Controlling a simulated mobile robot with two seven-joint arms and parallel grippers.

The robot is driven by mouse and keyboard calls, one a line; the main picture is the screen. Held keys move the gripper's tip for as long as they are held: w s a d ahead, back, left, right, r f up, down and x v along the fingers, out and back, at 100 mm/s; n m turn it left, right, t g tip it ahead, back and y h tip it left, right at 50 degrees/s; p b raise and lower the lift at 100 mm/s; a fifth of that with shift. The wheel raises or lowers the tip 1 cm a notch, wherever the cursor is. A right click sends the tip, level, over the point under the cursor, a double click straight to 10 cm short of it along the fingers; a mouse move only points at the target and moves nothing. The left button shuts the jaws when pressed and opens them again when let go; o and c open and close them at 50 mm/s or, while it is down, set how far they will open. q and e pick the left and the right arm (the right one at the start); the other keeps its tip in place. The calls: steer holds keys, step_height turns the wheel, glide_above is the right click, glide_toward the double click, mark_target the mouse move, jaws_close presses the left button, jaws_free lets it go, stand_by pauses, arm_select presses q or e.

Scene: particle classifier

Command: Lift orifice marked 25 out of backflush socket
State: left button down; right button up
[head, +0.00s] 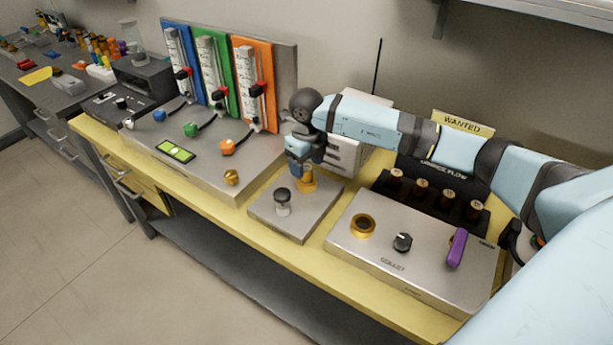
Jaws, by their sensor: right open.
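My right arm comes in from the right, and its gripper (306,165) points down over a small grey plate (262,215). A brass piece (306,181) stands on this plate, directly below the fingers and partly hidden by them. The gripper is open; whether its fingers are around the brass piece or just above it, I cannot tell. No mark 25 is readable, and I cannot tell orifice from socket here. A black-topped metal knob (282,200) stands on the same plate. My left gripper is out of view.
A rack (440,218) with several dark, copper-topped cylinders stands at the right. In front is a metal panel (345,240) with a brass ring (362,225), black knob (403,242) and purple handle (457,248). Blue, green and orange flow meters (253,85) stand at the left.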

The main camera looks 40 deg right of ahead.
step_height(320, 180, down, 2)
steer(key=shift+f, duration=0.1)
steer(key=c, duration=1.1)
steer(key=shift+o, duration=0.2)
steer(key=shift+r, duration=0.2)
